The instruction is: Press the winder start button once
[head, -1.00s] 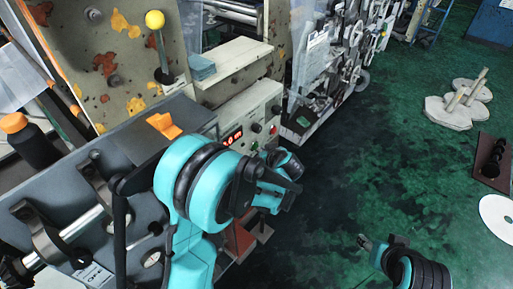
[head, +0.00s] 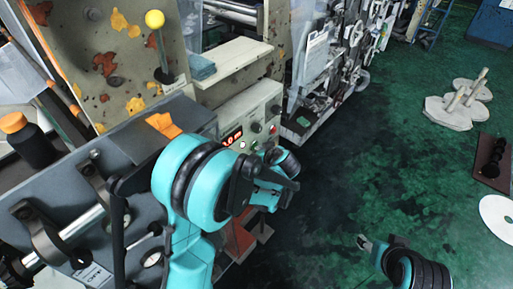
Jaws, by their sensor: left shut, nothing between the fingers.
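The winder control panel (head: 257,105) is a pale box with a lit red display (head: 232,137). Its front face carries dark knobs, a red button (head: 272,130), a small pale button (head: 243,146) and a small green button (head: 254,144). I cannot read which is the start button. My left gripper (head: 264,152) is close to the lower part of this face, shut and empty. My forearm hides part of it, and I cannot tell whether it touches a button. My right gripper (head: 364,243) is low over the floor, far from the panel; its fingers are too small to judge.
A yellow-knobbed lever (head: 155,20) stands behind the panel, left of a pale shelf with a blue stack (head: 201,67). A dark bottle with an orange cap (head: 31,145) and a shaft are at left.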

